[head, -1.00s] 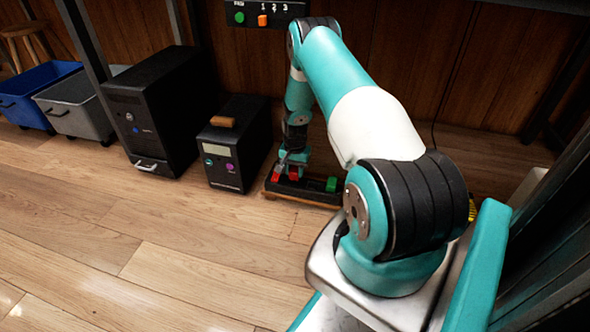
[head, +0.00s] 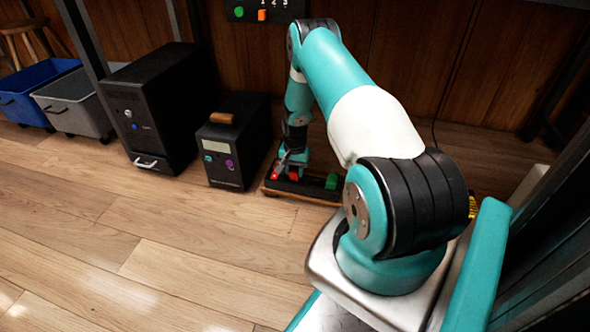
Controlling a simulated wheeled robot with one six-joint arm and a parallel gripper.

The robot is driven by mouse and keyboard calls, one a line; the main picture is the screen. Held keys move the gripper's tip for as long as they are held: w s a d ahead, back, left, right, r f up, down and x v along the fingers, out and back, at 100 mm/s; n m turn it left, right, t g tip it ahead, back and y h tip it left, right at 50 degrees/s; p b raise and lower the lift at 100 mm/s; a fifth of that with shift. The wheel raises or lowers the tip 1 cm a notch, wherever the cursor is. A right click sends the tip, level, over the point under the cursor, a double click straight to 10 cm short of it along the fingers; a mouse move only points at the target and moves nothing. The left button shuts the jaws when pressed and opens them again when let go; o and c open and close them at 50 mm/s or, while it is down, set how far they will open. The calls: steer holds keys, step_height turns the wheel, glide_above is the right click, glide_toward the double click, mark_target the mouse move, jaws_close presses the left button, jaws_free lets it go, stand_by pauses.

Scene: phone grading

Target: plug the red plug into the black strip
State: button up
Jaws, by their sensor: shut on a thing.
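The black strip (head: 313,187) lies on the floor on a wooden base, to the right of the small black box. A green plug (head: 331,181) stands at its right part and a small red part (head: 275,173) shows at its left end. My gripper (head: 292,169) points down over the left half of the strip. It is shut on the red plug (head: 293,177), which is at the strip's top. The fingers are small and partly dark, and I cannot tell whether the plug is seated in a socket or only touches the top.
A small black box (head: 229,170) with a brown handle stands just left of the strip, then a tall black computer case (head: 150,160). Grey (head: 75,118) and blue (head: 30,103) bins stand farther left. A panel (head: 264,14) is on the wooden wall. The front floor is clear.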

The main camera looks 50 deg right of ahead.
steer(key=shift+f+b, duration=0.4)
steer(key=shift+f, duration=0.3)
steer(key=o, duration=1.1)
steer(key=shift+r, duration=0.1)
step_height(320, 180, up, 12)
steer(key=p, duration=0.6)
steer(key=shift+p, duration=0.3)
